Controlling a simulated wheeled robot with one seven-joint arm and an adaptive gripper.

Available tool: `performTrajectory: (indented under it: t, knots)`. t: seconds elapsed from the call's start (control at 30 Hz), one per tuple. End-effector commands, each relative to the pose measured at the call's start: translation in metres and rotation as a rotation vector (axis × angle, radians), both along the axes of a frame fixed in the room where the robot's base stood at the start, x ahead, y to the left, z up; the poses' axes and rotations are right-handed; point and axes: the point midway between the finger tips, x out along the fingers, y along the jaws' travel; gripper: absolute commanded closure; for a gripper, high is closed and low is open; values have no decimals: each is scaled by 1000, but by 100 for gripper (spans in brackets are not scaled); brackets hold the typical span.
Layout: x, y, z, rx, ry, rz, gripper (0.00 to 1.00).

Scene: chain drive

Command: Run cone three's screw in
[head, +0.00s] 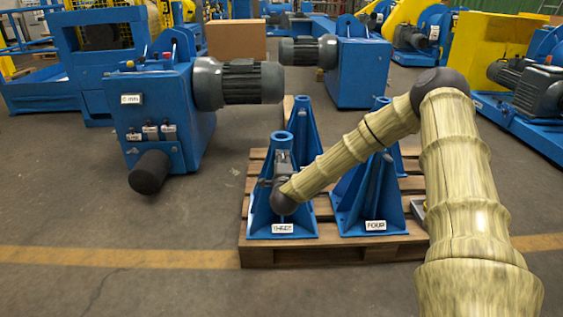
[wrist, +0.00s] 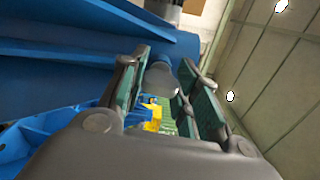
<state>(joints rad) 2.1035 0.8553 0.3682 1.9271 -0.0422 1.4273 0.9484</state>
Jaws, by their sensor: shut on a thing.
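Cone three (head: 282,137) is a blue finned stand with a ring-shaped top and a white label on its foot, at the front left of the pallet. My gripper (head: 283,160) points up against its neck, just below the ring, and hides part of it. In the wrist view my gripper (wrist: 165,90) has its green-padded fingers closed around a grey rounded screw head (wrist: 160,76). The cone's blue body (wrist: 65,55) fills the left of that view. How far the screw sits in the cone cannot be told.
Cone four (head: 368,205) stands to the right on the same wooden pallet (head: 330,255), behind my forearm. More blue cones (head: 304,120) stand behind. A blue machine with a grey motor (head: 240,83) is at the left. The floor in front is clear.

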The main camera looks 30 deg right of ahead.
Motion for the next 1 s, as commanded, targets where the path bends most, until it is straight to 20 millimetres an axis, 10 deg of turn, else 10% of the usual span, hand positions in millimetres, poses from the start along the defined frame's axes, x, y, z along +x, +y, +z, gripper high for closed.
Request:
performTrajectory:
  t: [1.0]
  knots:
    - [-2, 1, -8, 826, -500, 0, 93]
